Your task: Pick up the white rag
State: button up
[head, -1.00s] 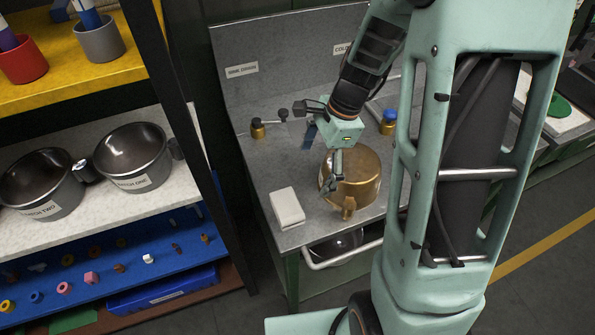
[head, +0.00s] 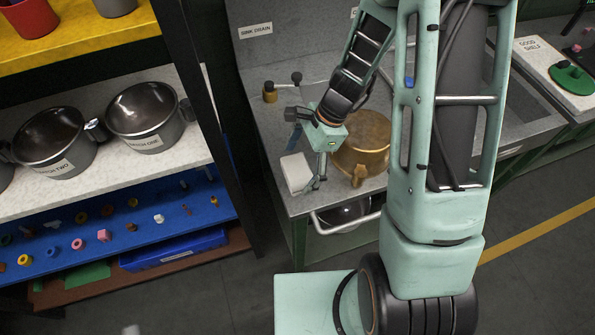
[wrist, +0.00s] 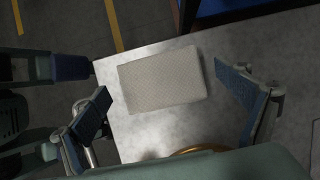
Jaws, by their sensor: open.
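The white rag (head: 296,171) is a folded, flat rectangular block lying on the grey counter, near its front left corner. In the wrist view the rag (wrist: 162,79) lies between and slightly beyond my open fingers, with bare counter around it. My gripper (head: 312,182) is over the counter, just right of the rag in the head view. In the wrist view my gripper (wrist: 168,100) has its blue-padded fingers spread wide on either side of the rag. The fingers hold nothing. Whether a fingertip touches the counter cannot be told.
A brass pot (head: 362,143) stands on the counter (head: 270,135) close to the right of my gripper. A small brass fitting (head: 270,92) is behind. A dark shelf post (head: 205,85) and shelves with grey pots (head: 145,112) stand to the left. The counter ends just in front of the rag.

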jog(key=shift+s+a+f, duration=0.1)
jog(key=shift+a+f, duration=0.1)
jog(key=shift+f, duration=0.3)
jog(key=c, duration=1.2)
jog(key=shift+r, duration=0.15)
jog(key=shift+c, duration=0.2)
